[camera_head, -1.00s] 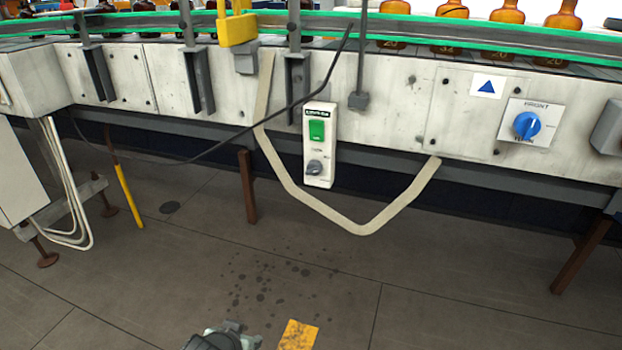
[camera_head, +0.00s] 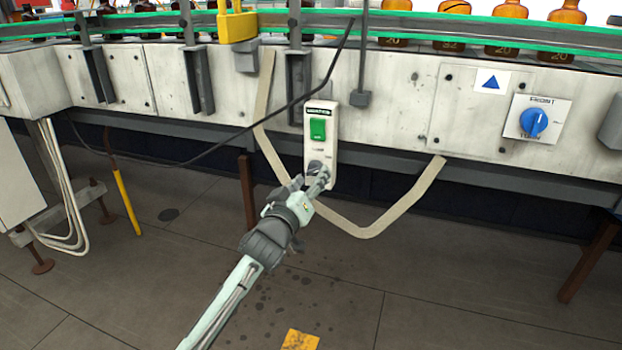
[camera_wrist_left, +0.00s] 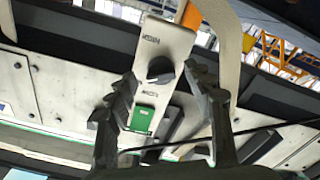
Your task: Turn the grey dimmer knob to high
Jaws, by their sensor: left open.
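The grey dimmer knob (camera_head: 316,167) sits at the bottom of a white control panel (camera_head: 312,148), below a green switch (camera_head: 317,129). In the head view my left gripper (camera_head: 311,182) is just in front of and below the knob and partly covers it. In the left wrist view the dark knob (camera_wrist_left: 160,70) shows between the two open fingers of my left gripper (camera_wrist_left: 158,82), with the green switch (camera_wrist_left: 142,119) beyond it. I cannot tell whether a finger touches the knob. My right gripper is not in view.
A blue rotary knob (camera_head: 533,122) is on a white plate to the right. A beige strap (camera_head: 372,232) hangs in a loop below the panel. A black cable (camera_head: 215,149) crosses the conveyor front. Amber bottles (camera_head: 506,32) stand on the conveyor.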

